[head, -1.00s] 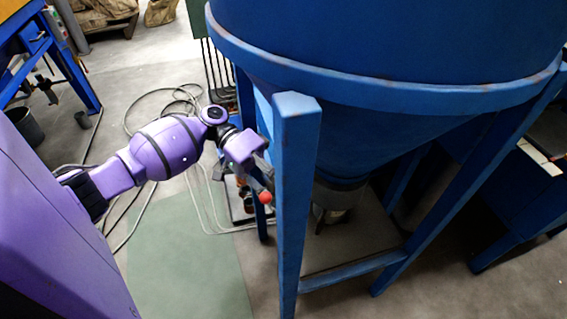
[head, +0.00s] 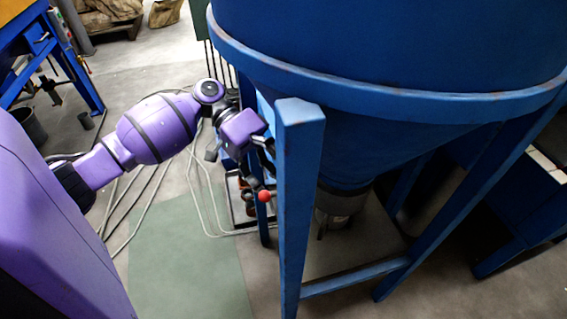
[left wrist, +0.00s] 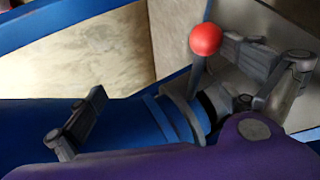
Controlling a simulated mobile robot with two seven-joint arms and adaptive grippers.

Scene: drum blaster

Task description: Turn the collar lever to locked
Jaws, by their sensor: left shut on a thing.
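The collar lever is a grey stem with a red ball knob (head: 264,196), low on the left side of the blue frame. In the left wrist view the red knob (left wrist: 206,39) stands at the top centre. Its stem runs down to a grey collar (left wrist: 180,118) around a blue pipe (left wrist: 125,120). My left gripper (head: 243,166) is just above the knob in the head view. In the left wrist view my left gripper (left wrist: 164,70) has its fingers apart on either side, the right fingertip against the knob. It is shut on the lever, though the contact is partly hidden. My right gripper is out of view.
A large blue hopper (head: 390,70) fills the upper right. Its front leg (head: 298,200) stands close to the right of my gripper. Cables (head: 140,205) lie on the floor at left. A green floor patch (head: 190,275) is clear.

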